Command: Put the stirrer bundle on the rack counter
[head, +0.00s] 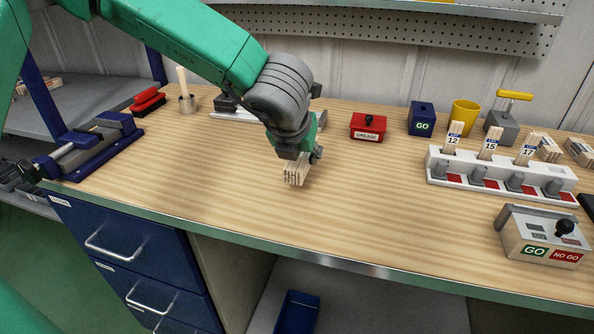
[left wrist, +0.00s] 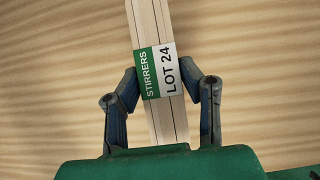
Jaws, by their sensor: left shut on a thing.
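The stirrer bundle (head: 296,173) is a pale wooden bunch of sticks at the middle of the workbench. Its green and white label reading "STIRRERS LOT 24" faces the left wrist view (left wrist: 154,72). My left gripper (head: 301,157) points down and is shut on the bundle, with one finger on each side near the label (left wrist: 162,84). I cannot tell whether the bundle's lower end touches the bench. A grey shelf (head: 92,105) at the far left, with a few pale bundles (head: 38,85) on it, may be the rack counter. My right gripper is not in view.
A white slotted holder (head: 500,174) with numbered bundles stands right, behind a GO/NO GO box (head: 543,236). A red GREASE box (head: 368,127), blue GO box (head: 422,118) and yellow cup (head: 465,116) line the back. A blue vise-like fixture (head: 95,145) sits left. Bench around the gripper is clear.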

